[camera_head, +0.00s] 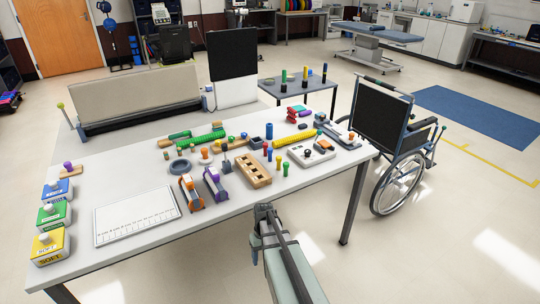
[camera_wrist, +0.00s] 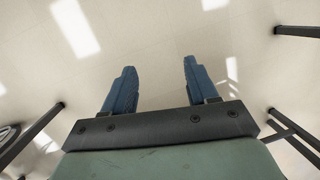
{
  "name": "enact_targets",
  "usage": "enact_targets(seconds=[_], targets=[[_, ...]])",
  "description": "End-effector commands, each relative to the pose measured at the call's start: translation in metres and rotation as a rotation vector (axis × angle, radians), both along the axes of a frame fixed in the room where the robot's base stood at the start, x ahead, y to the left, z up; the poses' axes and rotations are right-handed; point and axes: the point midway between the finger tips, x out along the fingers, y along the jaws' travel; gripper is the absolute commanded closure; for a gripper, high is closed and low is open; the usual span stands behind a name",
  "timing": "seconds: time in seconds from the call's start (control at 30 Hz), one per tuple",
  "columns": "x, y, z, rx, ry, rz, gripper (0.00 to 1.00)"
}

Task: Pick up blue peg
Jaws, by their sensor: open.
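A small blue peg (camera_head: 270,154) stands upright on the white table, among several small coloured pegs just right of a wooden block with holes. A thicker blue cylinder (camera_head: 269,131) stands farther back; I cannot tell whether it is also a peg. My gripper (camera_head: 264,211) is in front of the table's near edge, nearer the camera than the pegs and apart from them. In the wrist view my gripper (camera_wrist: 159,65) is open, its two blue fingers wide apart with only floor between them. No peg shows in that view.
The wooden block (camera_head: 254,170), purple and orange clamp-like devices (camera_head: 215,186) and a grey-white device (camera_head: 311,154) crowd around the pegs. A white board (camera_head: 136,214) lies at the left. A wheelchair (camera_head: 395,140) stands right of the table. Floor in front is clear.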

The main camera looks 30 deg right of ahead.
Motion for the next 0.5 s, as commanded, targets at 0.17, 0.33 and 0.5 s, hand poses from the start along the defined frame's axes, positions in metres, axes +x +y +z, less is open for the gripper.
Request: enact_targets(seconds=[0.17, 0.33, 0.5], targets=[[0.038, -0.042, 0.05, -0.004, -0.066, -0.022, 0.42], [0.064, -0.081, 0.101, -0.011, -0.123, -0.04, 0.42], [0.085, -0.119, 0.154, -0.022, -0.182, -0.054, 0.42]])
